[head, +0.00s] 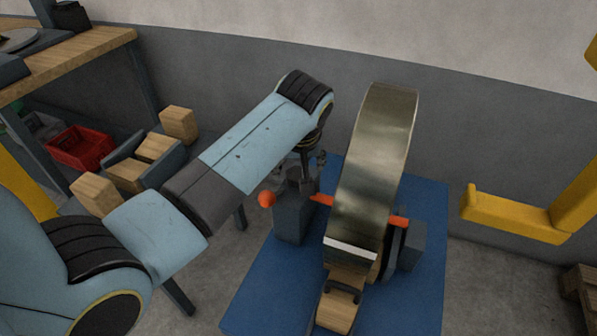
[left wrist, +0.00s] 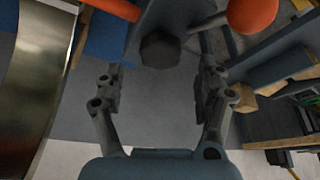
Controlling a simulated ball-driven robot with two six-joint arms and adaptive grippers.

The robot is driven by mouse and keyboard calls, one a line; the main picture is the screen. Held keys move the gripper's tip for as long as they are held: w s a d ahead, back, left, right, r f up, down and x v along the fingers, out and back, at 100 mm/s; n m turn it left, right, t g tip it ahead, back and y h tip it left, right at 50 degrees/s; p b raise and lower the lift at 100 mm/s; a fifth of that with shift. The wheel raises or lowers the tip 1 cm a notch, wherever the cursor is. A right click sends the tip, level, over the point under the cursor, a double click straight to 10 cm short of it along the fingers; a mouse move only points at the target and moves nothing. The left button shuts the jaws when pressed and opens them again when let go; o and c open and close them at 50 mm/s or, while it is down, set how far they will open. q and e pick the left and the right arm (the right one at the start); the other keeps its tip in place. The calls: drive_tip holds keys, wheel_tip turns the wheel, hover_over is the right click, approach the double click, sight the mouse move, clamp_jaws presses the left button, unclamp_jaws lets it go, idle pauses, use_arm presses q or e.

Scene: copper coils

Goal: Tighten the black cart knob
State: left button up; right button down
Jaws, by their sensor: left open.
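The black knob (left wrist: 160,50) shows in the left wrist view as a dark faceted head, below an orange bar and an orange ball. My left gripper (left wrist: 162,68) is open, with one finger on each side of the knob. A gap shows between the knob and each finger, and whether either touches it I cannot tell. In the head view my left gripper (head: 304,168) points down at the grey block (head: 294,218) on the blue cart (head: 262,285), beside the shiny metal coil (head: 375,150). The knob is hidden there by my arm and gripper. My right gripper is not in view.
The orange ball (head: 267,199) sticks out left of the block. An orange bar (head: 322,199) runs toward the coil. A yellow hook-like arm (head: 515,215) hangs at the right. Wooden blocks (head: 178,124) and a red bin (head: 82,147) are at the left. Bare floor lies right of the cart.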

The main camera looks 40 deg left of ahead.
sight(297, 173)
use_arm(q)
drive_tip(key=shift+b+x, duration=0.35)
drive_tip(key=shift+x, duration=1.5)
drive_tip(key=c, duration=1.2)
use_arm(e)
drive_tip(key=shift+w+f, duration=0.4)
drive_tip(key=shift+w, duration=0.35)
